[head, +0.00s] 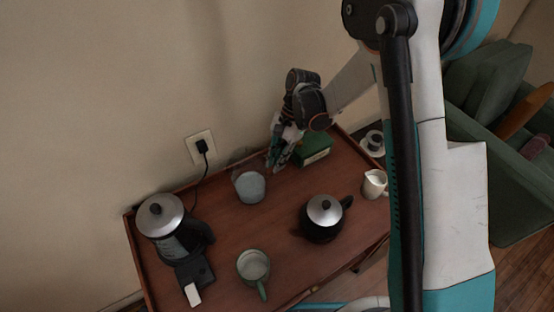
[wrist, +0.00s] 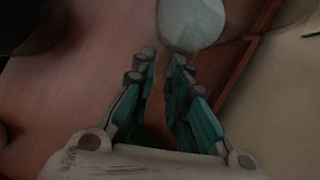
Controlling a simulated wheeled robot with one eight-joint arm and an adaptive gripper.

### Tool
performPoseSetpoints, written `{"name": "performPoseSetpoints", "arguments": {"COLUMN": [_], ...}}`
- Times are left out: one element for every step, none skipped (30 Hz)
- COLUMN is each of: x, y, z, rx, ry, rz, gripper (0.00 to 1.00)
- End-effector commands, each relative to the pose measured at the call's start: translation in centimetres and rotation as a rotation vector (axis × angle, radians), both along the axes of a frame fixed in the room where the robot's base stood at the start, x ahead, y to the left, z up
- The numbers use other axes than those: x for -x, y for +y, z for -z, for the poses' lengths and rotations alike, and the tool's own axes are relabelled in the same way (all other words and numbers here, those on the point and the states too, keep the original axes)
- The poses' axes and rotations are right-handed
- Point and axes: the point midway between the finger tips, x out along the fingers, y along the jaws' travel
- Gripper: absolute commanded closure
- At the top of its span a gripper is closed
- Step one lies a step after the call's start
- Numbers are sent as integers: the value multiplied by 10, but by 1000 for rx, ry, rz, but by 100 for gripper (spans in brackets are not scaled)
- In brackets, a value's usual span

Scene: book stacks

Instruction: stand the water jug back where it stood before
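The water jug (head: 249,187) is clear glass with pale water in it. In the head view it appears upright at the back middle of the wooden tray table; whether its base touches the wood is unclear. My gripper (head: 274,161) is at its right side, pointing down. In the wrist view the jug's pale water (wrist: 190,22) shows just beyond the fingertips (wrist: 163,63). The fingers are a little apart with a narrow gap between them. The clear glass is hard to see, so I cannot tell whether a handle is between the fingers.
A kettle (head: 162,214) stands at the left by a wall socket (head: 200,146). A green mug (head: 253,266) is at the front, a black teapot (head: 323,218) right of centre, a white creamer (head: 374,184) further right. A green box (head: 314,149) lies behind my gripper. The table has a raised rim.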

Motion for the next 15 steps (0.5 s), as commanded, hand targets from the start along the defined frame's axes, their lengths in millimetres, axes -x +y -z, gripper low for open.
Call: {"name": "performPoseSetpoints", "arguments": {"x": [0, 0, 0, 0, 0, 0, 0, 0, 0, 0, 0, 0, 0, 0, -1], "y": [0, 0, 0, 0, 0, 0, 0, 0, 0, 0, 0, 0, 0, 0, -1], "z": [0, 0, 0, 0, 0, 0, 0, 0, 0, -1, -1, -2, -3, -4, -8], "rx": [0, 0, 0, 0, 0, 0, 0, 0, 0, 0, 0, 0, 0, 0, 0], "ry": [0, 0, 0, 0, 0, 0, 0, 0, 0, 0, 0, 0, 0, 0, 0], "rz": [0, 0, 0, 0, 0, 0, 0, 0, 0, 0, 0, 0, 0, 0, 0], "gripper": [70, 67, 67, 67, 67, 67, 67, 67, 67, 67, 67, 67, 67, 67, 67]}}
